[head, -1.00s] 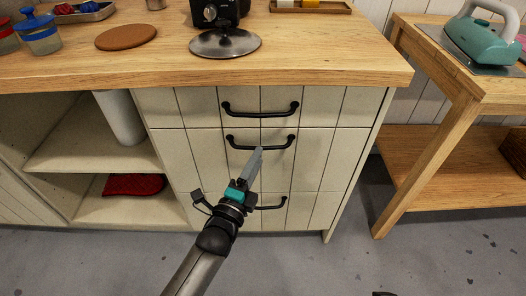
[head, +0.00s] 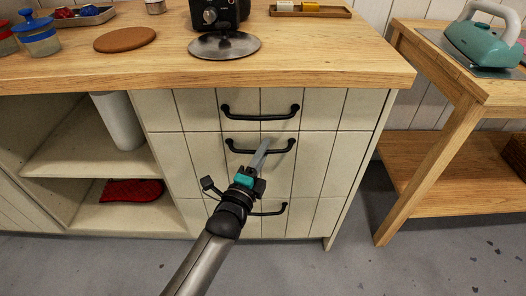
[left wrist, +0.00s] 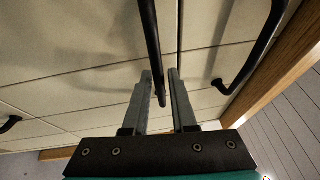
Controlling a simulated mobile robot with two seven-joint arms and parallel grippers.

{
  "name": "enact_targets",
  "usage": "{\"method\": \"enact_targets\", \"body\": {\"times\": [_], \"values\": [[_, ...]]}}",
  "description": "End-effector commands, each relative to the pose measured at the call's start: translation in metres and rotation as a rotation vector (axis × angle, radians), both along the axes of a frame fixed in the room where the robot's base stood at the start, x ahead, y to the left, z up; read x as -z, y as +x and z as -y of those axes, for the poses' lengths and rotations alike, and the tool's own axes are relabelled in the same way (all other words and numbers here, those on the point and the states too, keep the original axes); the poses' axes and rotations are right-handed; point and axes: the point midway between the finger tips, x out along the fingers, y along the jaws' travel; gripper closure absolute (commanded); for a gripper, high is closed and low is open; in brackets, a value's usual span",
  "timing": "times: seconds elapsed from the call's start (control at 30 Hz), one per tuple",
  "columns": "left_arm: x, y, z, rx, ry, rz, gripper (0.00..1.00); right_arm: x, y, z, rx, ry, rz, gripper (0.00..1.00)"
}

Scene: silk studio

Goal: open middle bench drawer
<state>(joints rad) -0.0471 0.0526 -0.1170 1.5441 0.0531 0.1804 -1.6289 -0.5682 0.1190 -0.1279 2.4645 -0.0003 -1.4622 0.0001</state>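The bench's middle drawer (head: 205,165) has a cream plank front and sits flush with the drawers around it. Its black bar handle (head: 236,148) shows in the head view; in the left wrist view the handle (left wrist: 153,45) runs down between my fingers. My left gripper (head: 264,145) is at this handle, its two grey fingers (left wrist: 160,78) apart, one on each side of the bar. Narrow gaps seem to show between bar and fingers; I cannot tell whether either touches. My right gripper is not in view.
The top drawer handle (head: 260,113) is just above and the bottom drawer handle (head: 272,210) below, partly behind my arm. The wooden bench top (head: 330,66) overhangs the drawers. A side table (head: 445,112) stands right. Grey floor (head: 300,270) in front is clear.

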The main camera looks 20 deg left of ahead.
Motion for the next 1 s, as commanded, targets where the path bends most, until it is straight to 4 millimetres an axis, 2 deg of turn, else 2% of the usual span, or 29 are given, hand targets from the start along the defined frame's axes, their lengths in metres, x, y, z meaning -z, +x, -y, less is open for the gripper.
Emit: {"method": "enact_targets", "body": {"times": [0.03, 0.2, 1.0], "values": [[0.0001, -0.0002, 0.0, 0.0, 0.0, 0.0, 0.81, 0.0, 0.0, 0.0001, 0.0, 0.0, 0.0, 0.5], [0.0001, -0.0002, 0.0, 0.0, 0.0, 0.0, 1.0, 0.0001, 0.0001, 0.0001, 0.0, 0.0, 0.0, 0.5], [0.0001, -0.0003, -0.0002, 0.0, 0.001, 0.0, 1.0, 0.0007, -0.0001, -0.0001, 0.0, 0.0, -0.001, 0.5]]}}
